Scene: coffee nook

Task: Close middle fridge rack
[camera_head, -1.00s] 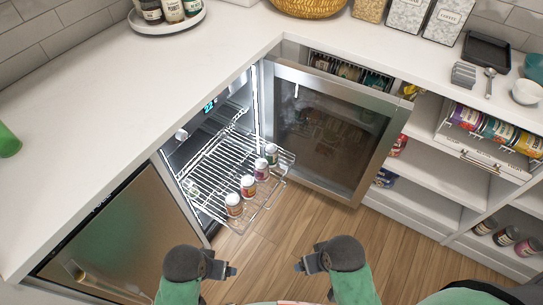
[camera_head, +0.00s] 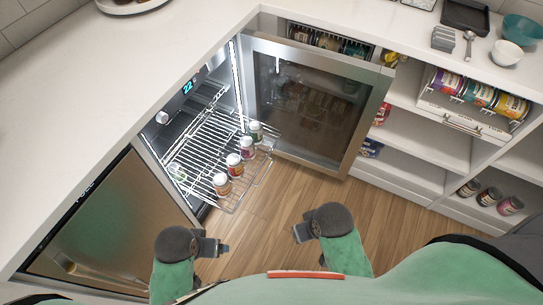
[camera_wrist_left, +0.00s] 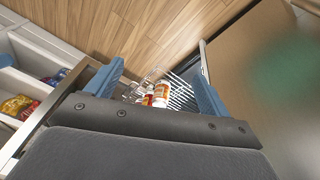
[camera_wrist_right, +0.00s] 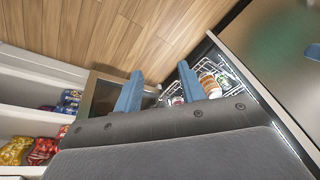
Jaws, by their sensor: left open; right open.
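The small fridge stands open, its glass door (camera_head: 308,105) swung out to the right. A wire rack (camera_head: 215,140) is slid out of the fridge, with several small jars (camera_head: 234,163) standing in a row along its outer part. The rack with jars also shows in the left wrist view (camera_wrist_left: 181,94) and in the right wrist view (camera_wrist_right: 237,72). My left gripper (camera_head: 227,247) is open and empty, in front of and below the rack in the picture. My right gripper (camera_head: 297,233) is open and empty, right of the left one, below the door. Neither touches the rack.
A closed steel-front appliance (camera_head: 110,225) stands left of the fridge. White shelves (camera_head: 430,145) with cans and bags are on the right. The white counter (camera_head: 100,80) runs above the fridge. Wooden floor (camera_head: 275,200) is clear between my grippers and the rack.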

